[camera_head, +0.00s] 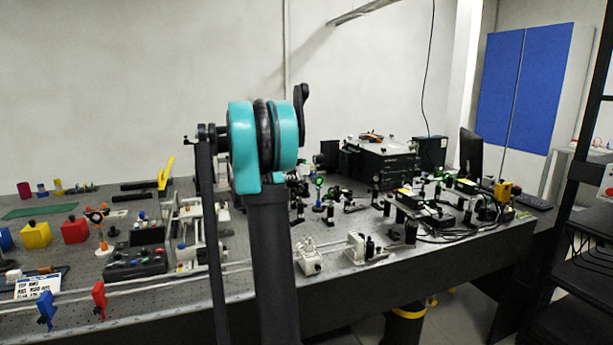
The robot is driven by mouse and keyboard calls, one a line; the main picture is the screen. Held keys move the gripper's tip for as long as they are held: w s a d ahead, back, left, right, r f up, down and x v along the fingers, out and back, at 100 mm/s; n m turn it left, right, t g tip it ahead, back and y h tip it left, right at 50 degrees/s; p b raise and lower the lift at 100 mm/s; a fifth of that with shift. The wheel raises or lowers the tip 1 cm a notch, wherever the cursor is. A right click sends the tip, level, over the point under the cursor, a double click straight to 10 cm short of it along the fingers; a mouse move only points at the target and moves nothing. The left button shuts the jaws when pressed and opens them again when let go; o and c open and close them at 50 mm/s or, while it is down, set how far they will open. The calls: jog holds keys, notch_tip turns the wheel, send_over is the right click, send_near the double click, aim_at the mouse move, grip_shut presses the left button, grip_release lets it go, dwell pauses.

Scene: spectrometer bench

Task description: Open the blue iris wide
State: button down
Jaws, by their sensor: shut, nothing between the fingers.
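A small ring-shaped mount on a blue post (318,196) stands on the optical table, just right of my arm; it looks like the blue iris. Its ring has a greenish tint and is too small to show how wide the aperture is or where its lever sits. My arm rises through the middle of the view, with a teal joint at its top, and hides part of the bench behind it. No gripper fingers can be made out, and nothing of mine is seen touching the blue post.
Dark optics mounts crowd around the blue post, with a large black box (380,162) behind. A similar orange-post mount (101,232) stands at left. Blue (46,311) and red (99,300) pieces stand near the front left edge. White-based mounts (309,262) sit along the front edge.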

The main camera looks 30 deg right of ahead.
jog(key=shift+d, duration=0.1)
jog(key=x, duration=0.9)
jog(key=shift+w+d, duration=0.15)
jog(key=shift+d, duration=0.25)
